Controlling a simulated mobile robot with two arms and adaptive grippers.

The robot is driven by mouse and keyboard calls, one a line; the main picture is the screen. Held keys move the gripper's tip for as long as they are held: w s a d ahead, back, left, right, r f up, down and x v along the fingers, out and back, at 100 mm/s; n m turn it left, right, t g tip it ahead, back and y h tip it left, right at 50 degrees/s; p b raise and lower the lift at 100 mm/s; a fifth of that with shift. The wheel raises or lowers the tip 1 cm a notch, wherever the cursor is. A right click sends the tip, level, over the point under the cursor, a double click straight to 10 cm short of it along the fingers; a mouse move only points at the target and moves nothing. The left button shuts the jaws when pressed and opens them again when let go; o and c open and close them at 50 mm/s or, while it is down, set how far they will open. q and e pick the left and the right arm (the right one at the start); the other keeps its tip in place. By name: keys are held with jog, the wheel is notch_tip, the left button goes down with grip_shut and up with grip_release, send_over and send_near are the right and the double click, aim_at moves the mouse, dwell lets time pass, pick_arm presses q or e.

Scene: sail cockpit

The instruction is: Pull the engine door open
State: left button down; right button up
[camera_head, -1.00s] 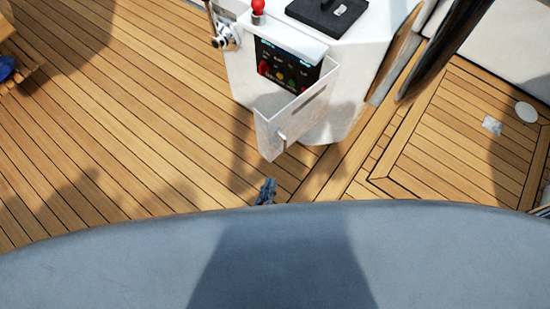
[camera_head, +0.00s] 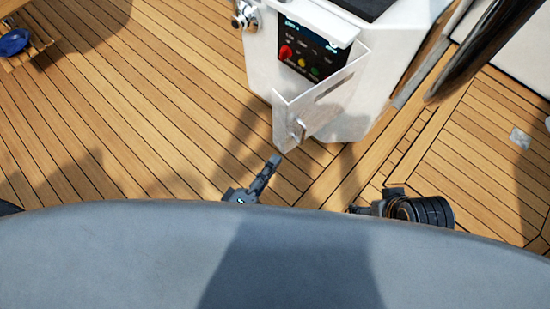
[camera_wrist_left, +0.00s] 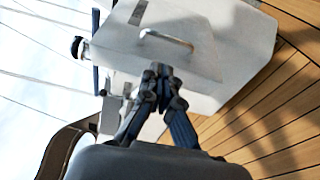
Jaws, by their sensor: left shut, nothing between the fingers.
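The engine door (camera_head: 322,106) is a white panel on the white console. It stands ajar, swung out from the console, with a control panel (camera_head: 307,55) of red, yellow and green knobs visible behind it. Its small metal handle (camera_head: 298,130) is on the outer face. My left gripper (camera_head: 275,159) is shut and empty, just below and in front of the handle. In the left wrist view my gripper (camera_wrist_left: 161,70) points at the door (camera_wrist_left: 200,58), with the bar handle (camera_wrist_left: 165,39) just beyond the fingertips and apart from them.
The wooden deck (camera_head: 130,120) is clear to the left of the console. A blue object (camera_head: 14,42) on a small wooden piece is at the far left. A dark wheel rim (camera_head: 480,50) is right of the console. My own dark arm part (camera_head: 420,211) shows at lower right.

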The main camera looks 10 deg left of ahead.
pick_arm(q)
send_over(289, 141)
jog(key=s, duration=0.3)
jog(key=shift+b, duration=0.4)
pick_arm(e)
jog(key=shift+f, duration=0.5)
jog(key=shift+r, duration=0.1)
